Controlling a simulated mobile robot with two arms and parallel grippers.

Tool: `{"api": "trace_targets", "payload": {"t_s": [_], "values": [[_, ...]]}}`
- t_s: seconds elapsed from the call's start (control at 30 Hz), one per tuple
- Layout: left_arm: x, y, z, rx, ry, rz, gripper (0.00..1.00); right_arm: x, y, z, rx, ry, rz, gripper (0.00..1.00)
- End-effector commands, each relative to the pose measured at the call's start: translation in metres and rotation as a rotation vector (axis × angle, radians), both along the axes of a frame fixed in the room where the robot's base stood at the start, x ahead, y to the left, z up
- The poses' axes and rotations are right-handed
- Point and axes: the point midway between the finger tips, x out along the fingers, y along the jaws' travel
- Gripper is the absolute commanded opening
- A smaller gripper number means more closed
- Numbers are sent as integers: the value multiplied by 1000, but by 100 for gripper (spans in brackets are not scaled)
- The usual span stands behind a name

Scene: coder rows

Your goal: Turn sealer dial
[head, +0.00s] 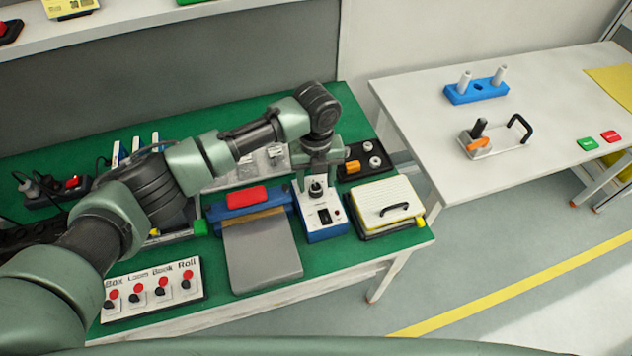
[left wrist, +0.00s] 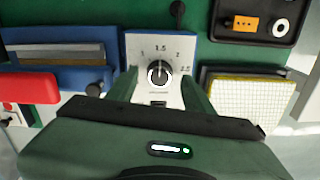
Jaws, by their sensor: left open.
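The sealer dial (left wrist: 159,76) is a dark round knob with a pale ring, on the white face of a blue-and-white box (head: 325,225). Printed numbers 1, 1.5, 2 and 2.5 arc around it in the left wrist view; its pointer seems to face up towards 1.5. In the head view the dial (head: 316,189) sits just under my left gripper (head: 316,179). In the left wrist view my left gripper (left wrist: 160,88) is open, with one finger on each side of the dial. I cannot tell whether the fingers touch it. My right gripper does not show.
A blue machine with a red bar (head: 246,196) and grey plate stands close left of the box. A cream-lidded case with a black handle (head: 392,210) stands close right. A black tray (head: 362,163) lies behind. A switch panel (head: 152,292) is at front left.

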Motion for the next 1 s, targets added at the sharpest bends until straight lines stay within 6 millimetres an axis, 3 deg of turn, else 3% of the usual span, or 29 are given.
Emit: {"api": "trace_targets", "payload": {"t_s": [0.2, 0.4, 1.0], "values": [[1, 0, 38, -1, -4, -1, 52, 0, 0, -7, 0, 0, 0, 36], [1, 0, 60, -2, -2, 0, 52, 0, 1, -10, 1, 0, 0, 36], [0, 0, 64, -1, -1, 0, 52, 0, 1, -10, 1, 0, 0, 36]]}}
